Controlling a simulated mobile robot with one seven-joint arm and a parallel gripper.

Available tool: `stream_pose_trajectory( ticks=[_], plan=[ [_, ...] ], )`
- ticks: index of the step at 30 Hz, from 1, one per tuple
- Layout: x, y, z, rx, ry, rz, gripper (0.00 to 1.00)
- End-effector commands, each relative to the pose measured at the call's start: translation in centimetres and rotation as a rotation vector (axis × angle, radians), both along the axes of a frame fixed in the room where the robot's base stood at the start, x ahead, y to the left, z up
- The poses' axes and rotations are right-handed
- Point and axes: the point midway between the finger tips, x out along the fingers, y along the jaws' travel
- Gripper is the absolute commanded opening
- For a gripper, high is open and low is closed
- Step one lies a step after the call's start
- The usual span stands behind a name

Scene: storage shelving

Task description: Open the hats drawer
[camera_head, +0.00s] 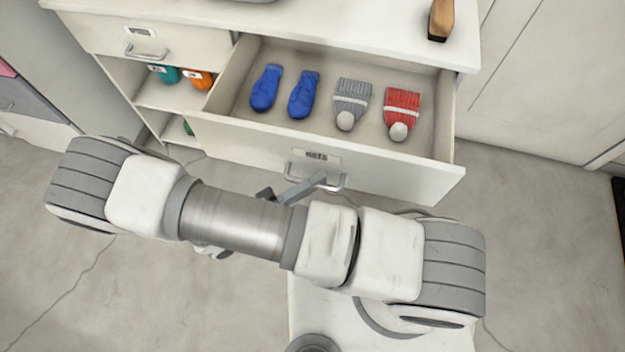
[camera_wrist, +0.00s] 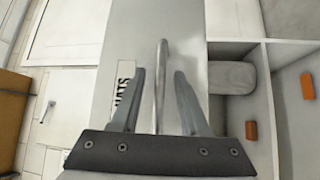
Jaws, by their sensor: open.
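The hats drawer (camera_head: 250,142) is pulled well out of the white cabinet. Inside lie a pair of blue mittens (camera_head: 284,90), a grey knit hat (camera_head: 351,102) and a red knit hat (camera_head: 402,112). Its front carries a HATS label (camera_head: 316,155), which also shows in the wrist view (camera_wrist: 122,90), and a metal bar handle (camera_head: 333,185). My gripper (camera_wrist: 159,75) is open, with one finger on each side of the handle (camera_wrist: 160,90). I cannot tell whether the fingers touch it. In the head view my arm hides much of the gripper.
A closed drawer (camera_head: 147,42) is at the upper left. Open shelves below it hold a teal item (camera_head: 167,75) and an orange item (camera_head: 199,79). A wooden-handled brush (camera_head: 441,20) stands on the cabinet top (camera_head: 350,25). The floor (camera_head: 545,220) at right is clear.

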Motion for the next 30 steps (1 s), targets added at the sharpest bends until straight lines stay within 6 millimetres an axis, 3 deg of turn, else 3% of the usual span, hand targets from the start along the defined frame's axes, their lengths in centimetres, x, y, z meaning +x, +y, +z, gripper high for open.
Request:
stream_pose_trajectory(
  ticks=[8,13,30],
  plan=[
    [0.0,0.1,0.0,0.000,0.000,0.000,0.45],
    [-0.6,1.4,-0.2,0.003,0.001,0.003,0.45],
    [-6.1,12.4,-1.9,0.002,-0.001,0.003,0.45]
  ],
)
